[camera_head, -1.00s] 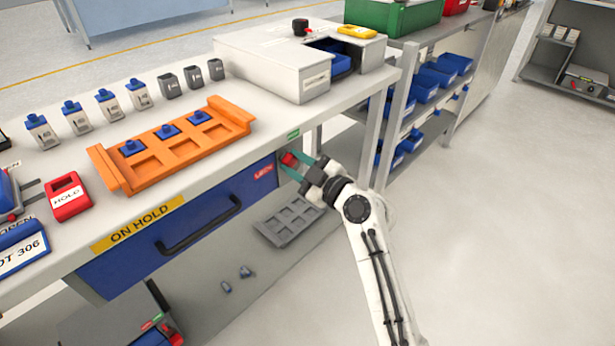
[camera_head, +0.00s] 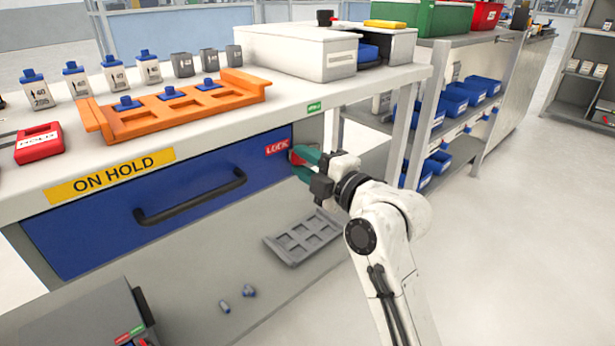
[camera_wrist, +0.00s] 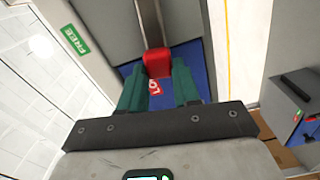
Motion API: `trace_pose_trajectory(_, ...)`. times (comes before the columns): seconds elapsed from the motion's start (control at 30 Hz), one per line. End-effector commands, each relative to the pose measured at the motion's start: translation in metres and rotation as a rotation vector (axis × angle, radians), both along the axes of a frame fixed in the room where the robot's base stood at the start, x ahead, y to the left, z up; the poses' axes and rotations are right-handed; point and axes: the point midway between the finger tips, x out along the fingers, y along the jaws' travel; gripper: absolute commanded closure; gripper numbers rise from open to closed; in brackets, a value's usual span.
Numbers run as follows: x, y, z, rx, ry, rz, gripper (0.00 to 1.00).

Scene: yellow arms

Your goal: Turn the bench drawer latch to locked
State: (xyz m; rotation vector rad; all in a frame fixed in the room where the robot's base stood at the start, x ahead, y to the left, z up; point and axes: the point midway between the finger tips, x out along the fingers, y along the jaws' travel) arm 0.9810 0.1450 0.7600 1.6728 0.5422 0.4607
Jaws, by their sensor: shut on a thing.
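The blue bench drawer (camera_head: 110,215) is shut under the bench top, with a black bar handle (camera_head: 190,200). The red latch (camera_head: 296,156) is at the drawer's right end, beside the red LOCK label (camera_head: 277,147). A green FREE label (camera_head: 315,107) is on the bench edge above. My gripper (camera_head: 300,163) is shut on the latch, with its teal fingers on either side. In the wrist view, the red latch (camera_wrist: 157,62) sits between the fingertips, and the LOCK label (camera_wrist: 154,88) is partly hidden. The fingers cover part of the latch, so its exact angle is unclear.
An orange tray (camera_head: 195,103) with blue-topped pieces and a white box (camera_head: 290,55) stand on the bench. A grey tray (camera_head: 290,255) lies on the lower shelf. A shelf unit with blue bins (camera_head: 450,100) stands to the right. The floor at right is clear.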

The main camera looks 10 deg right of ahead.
Motion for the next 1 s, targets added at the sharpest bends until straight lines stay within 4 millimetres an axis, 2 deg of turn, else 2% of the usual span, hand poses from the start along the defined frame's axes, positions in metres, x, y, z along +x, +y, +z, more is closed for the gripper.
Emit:
trace_pose_trajectory(0.03, -0.0001, 0.0002, -0.0086, -0.026, -0.017, 0.0, 1.0)
trace_pose_trajectory(0.2, -0.0003, 0.0006, -0.0121, -0.092, -0.063, 0.0, 1.0)
trace_pose_trajectory(0.9, -0.0004, 0.0016, -0.0134, -0.152, -0.103, 0.002, 1.0)
trace_pose_trajectory(0.93, -0.0004, 0.0016, -0.0134, -0.152, -0.103, 0.002, 0.66)
trace_pose_trajectory(1.0, -0.0004, 0.0016, -0.0133, -0.151, -0.103, 0.002, 0.6)
